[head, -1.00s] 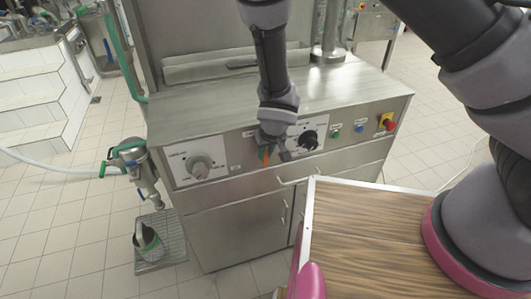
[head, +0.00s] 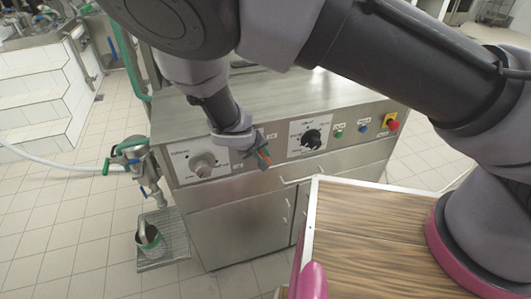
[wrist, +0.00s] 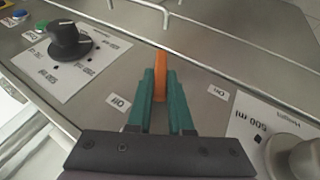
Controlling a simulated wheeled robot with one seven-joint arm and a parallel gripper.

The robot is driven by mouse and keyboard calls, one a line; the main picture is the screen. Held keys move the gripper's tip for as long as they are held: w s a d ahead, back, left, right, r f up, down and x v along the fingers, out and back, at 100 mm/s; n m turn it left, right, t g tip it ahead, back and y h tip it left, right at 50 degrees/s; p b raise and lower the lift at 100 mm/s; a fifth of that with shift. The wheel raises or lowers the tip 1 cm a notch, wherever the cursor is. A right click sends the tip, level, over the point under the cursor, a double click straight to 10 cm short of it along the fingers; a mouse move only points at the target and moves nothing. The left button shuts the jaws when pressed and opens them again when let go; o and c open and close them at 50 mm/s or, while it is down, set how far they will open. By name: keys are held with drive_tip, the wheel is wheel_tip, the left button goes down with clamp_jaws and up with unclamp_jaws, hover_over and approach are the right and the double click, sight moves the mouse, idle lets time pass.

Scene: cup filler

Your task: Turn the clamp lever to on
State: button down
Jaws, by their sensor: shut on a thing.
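The orange clamp lever (wrist: 160,68) sits on the steel front panel, between two small white labels in the wrist view. The left label (wrist: 118,102) and the right label (wrist: 218,92) are upside down and hard to read. My gripper (wrist: 161,88) has its green fingers shut around the lever, with the orange end showing beyond the fingertips. In the head view my gripper (head: 259,157) is at the panel between the two dials, tilted down to the right. The lever's base is hidden by the fingers.
A grey knob (head: 203,164) is left of my gripper and a black dial (head: 311,138) right of it. Beyond are green and blue buttons and a red emergency stop (head: 391,124). A door handle (head: 300,176) juts out below. A cup (head: 150,238) stands on a low rack at left.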

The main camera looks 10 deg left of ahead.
drive_tip(key=shift+s+a+f+n+t+h, duration=0.25)
drive_tip(key=shift+f+n+t+h, duration=0.35)
drive_tip(key=shift+t+h, duration=0.8)
drive_tip(key=shift+s+a+f+n+t+h, duration=0.15)
drive_tip(key=shift+a+f+n+t+h, duration=0.35)
drive_tip(key=shift+t+h, duration=0.85)
drive_tip(key=shift+s+a+f+n+t+h, duration=0.2)
drive_tip(key=shift+f+n+t+h, duration=0.5)
drive_tip(key=shift+t+h, duration=0.7)
drive_tip(key=shift+f, duration=0.1)
drive_tip(key=c, duration=0.8)
unclamp_jaws()
